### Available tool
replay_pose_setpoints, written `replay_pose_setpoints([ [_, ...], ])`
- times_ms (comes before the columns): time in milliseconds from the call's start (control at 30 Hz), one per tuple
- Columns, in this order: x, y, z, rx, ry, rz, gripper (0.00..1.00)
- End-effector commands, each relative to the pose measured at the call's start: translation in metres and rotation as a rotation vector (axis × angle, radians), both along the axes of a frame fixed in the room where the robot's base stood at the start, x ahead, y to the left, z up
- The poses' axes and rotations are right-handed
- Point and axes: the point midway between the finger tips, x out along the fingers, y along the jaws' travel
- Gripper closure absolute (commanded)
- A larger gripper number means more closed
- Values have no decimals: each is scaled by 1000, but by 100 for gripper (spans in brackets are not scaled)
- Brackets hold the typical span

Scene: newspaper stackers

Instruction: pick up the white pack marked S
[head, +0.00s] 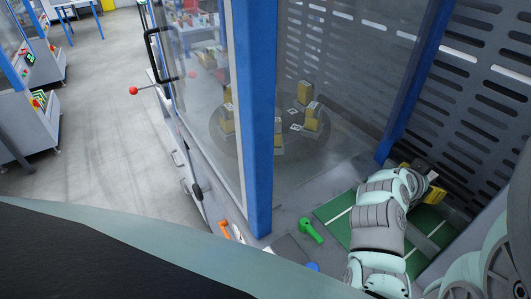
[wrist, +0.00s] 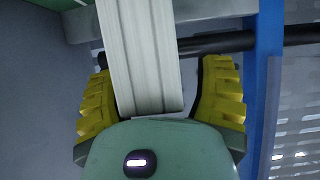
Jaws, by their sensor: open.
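A white, ribbed block like a stacked pack (wrist: 143,60) stands between the fingers of my gripper (wrist: 158,72) in the wrist view. I see no S on the face that shows. The yellow fingers are open, one on each side. The left finger is close to the block, and a narrow gap shows at the right finger. In the head view my gripper (head: 420,181) is at the right, over the far part of a green mat with white lines (head: 335,211). My arm hides much of that spot, and I cannot make out the white block there.
A blue post (head: 261,120) and clear panels stand left of my arm. A slotted dark wall (head: 480,95) is close at the right. A round table (head: 240,150) with several yellow blocks is behind the post. A green handle (head: 311,230) lies by the mat.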

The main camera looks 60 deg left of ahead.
Motion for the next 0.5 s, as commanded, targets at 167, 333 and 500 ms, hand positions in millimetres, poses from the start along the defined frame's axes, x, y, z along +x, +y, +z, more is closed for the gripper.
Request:
replay_pose_setpoints([
  [167,0,-1,0,0,0,-1,38],
  [333,0,0,0,-1,1,0,55],
  [500,0,0,0,-1,1,0,73],
])
